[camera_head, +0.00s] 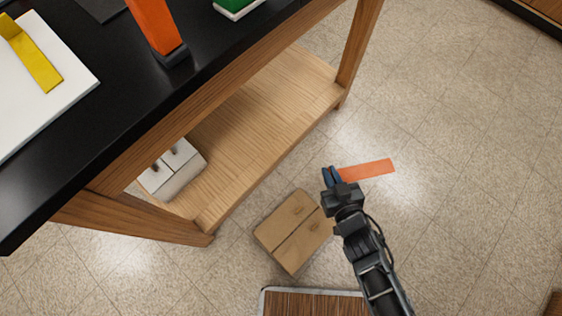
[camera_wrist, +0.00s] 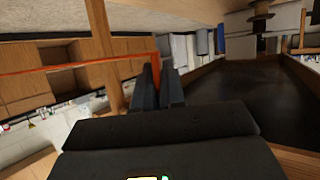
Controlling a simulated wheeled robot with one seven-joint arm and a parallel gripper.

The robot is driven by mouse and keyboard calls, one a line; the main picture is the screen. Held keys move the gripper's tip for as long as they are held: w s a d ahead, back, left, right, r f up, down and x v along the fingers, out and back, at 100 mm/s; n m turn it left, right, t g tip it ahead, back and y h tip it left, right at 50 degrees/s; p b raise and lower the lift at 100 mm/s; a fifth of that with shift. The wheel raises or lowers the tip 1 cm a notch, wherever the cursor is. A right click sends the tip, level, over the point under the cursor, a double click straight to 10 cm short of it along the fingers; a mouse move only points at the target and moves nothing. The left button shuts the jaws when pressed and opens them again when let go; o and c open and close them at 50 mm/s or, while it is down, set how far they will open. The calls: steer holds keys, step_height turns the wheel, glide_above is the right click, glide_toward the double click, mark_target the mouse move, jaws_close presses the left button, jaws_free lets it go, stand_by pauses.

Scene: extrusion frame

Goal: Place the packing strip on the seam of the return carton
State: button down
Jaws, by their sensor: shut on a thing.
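The packing strip (camera_head: 367,170) is a flat orange band. My gripper (camera_head: 331,176) is shut on its left end, and the strip sticks out to the right over open floor. In the wrist view the strip (camera_wrist: 75,67) shows as a thin orange line running left from between the fingers (camera_wrist: 157,85). The return carton (camera_head: 284,222) is a brown box on the floor, left of and below my gripper in the head view. A dark seam runs across its top. My gripper and strip are apart from the carton in the picture; the height between them is hard to judge.
A black-topped wooden table (camera_head: 215,90) stands at the left, with a lower wooden shelf (camera_head: 262,110) holding a white box (camera_head: 180,175). An orange tool-like item (camera_head: 152,22) and a yellow bar (camera_head: 32,55) lie on top. A brown framed panel (camera_head: 310,304) lies below the carton.

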steer(key=s+a+f+n+g+y+b, duration=0.15)
steer(key=s+a+f+b, duration=0.25)
steer(key=f, duration=0.4)
steer(key=s+a+f+n+y+b, duration=0.2)
steer(key=s+a+f+b, duration=0.25)
steer(key=f, duration=0.25)
steer(key=n+g+y+b, duration=0.3)
steer(key=n+b, duration=0.1)
steer(key=b, duration=0.5)
glide_above(279, 249)
step_height(279, 249, down, 13)
steer(key=shift+m, duration=0.25)
step_height(279, 249, down, 7)
steer(key=b, duration=0.6)
steer(key=shift+r, duration=0.2)
steer(key=shift+f+b, duration=0.45)
steer(key=shift+b, duration=0.2)
steer(key=c, duration=1.1)
jaws_free()
steer(key=shift+c, duration=0.2)
steer(key=shift+r, duration=0.1)
